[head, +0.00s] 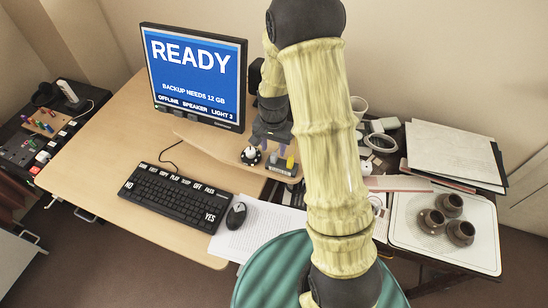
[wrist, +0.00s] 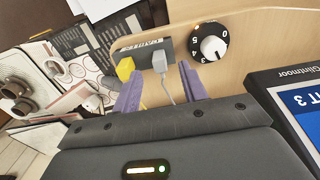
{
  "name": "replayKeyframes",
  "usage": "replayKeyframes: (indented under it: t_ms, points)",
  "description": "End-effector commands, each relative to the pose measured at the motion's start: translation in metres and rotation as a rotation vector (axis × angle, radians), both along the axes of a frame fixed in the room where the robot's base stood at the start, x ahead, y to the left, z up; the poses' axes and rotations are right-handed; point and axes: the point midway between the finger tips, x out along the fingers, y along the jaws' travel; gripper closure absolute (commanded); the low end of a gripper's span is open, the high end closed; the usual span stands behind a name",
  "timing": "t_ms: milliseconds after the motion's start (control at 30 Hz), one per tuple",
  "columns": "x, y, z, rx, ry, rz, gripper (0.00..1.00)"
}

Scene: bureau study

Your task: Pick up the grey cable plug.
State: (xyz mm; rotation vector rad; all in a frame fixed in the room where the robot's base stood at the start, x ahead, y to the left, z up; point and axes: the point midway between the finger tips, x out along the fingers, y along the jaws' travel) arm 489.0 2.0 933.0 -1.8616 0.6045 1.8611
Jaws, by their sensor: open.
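The grey cable plug (wrist: 159,62) stands in a dark socket strip (wrist: 140,47) in the wrist view, with its grey cable (wrist: 168,92) trailing toward my gripper. My gripper (wrist: 161,74) is open. Its two purple fingers are on either side of the grey plug, with visible space on both sides; I cannot tell the exact depth. A yellow plug (wrist: 125,68) sits in the same strip just left of the grey one, close to the left finger. In the head view the strip (head: 283,169) lies on the desk below my gripper (head: 272,144), and my arm hides part of the area.
A white dial (wrist: 212,46) on a black base is right of the strip in the wrist view. The monitor (head: 196,75) stands behind, and the keyboard (head: 172,197) and mouse (head: 236,215) lie in front. A tray (head: 478,248) with brown cups is at right.

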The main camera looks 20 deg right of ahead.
Motion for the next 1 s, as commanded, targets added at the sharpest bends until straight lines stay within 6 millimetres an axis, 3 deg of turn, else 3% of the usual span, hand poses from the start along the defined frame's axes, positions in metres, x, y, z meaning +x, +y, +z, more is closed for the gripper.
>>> replayKeyframes:
  t_ms: [267,633,1000]
  points:
    - [0.0,0.0,-0.005,0.0,0.004,0.0,0.57]
    - [0.002,-0.003,-0.048,-0.001,0.002,0.0,0.57]
    - [0.002,-0.002,-0.052,-0.001,0.001,0.0,0.57]
